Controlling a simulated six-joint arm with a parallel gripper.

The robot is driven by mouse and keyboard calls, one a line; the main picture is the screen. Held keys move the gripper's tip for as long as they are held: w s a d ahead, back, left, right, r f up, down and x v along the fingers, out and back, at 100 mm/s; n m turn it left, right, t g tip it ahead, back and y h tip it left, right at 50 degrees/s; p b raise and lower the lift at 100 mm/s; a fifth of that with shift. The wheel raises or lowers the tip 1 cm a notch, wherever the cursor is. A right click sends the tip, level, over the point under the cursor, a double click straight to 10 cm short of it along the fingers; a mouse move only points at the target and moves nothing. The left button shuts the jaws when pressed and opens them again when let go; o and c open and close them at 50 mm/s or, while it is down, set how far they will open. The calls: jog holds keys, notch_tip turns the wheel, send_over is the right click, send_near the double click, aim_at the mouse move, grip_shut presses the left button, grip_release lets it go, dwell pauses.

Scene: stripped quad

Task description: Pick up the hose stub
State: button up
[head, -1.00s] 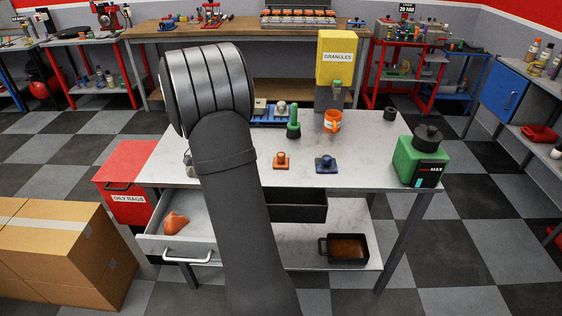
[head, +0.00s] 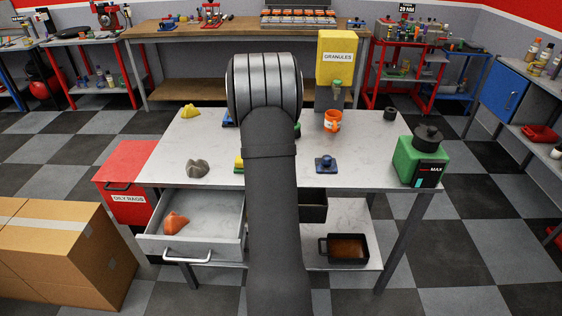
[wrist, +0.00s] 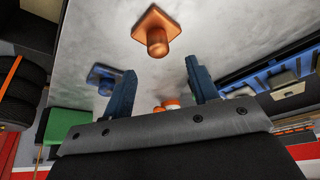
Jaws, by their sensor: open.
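The likely hose stub is a short, dark, hollow-looking cylinder (head: 390,113) standing near the table's back right, right of the orange mug (head: 332,121). I cannot pick it out in the wrist view. My gripper (wrist: 160,68) is open, its two blue fingers apart with nothing held between them. It is hidden behind my arm in the head view. In the wrist view an orange knobbed block (wrist: 155,38) lies beyond the fingertips, and a blue knobbed block (wrist: 103,76) is left of them. The orange mug shows partly between the fingers.
The table (head: 365,172) also holds a green machine (head: 420,160) at right, a yellow granules dispenser (head: 337,58) at back, a grey lump (head: 197,167) and a yellow piece (head: 189,111) at left. An open drawer (head: 205,240) juts out below.

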jog(key=shift+x, duration=3.6)
jog(key=shift+c, duration=0.4)
jog(key=c, duration=1.1)
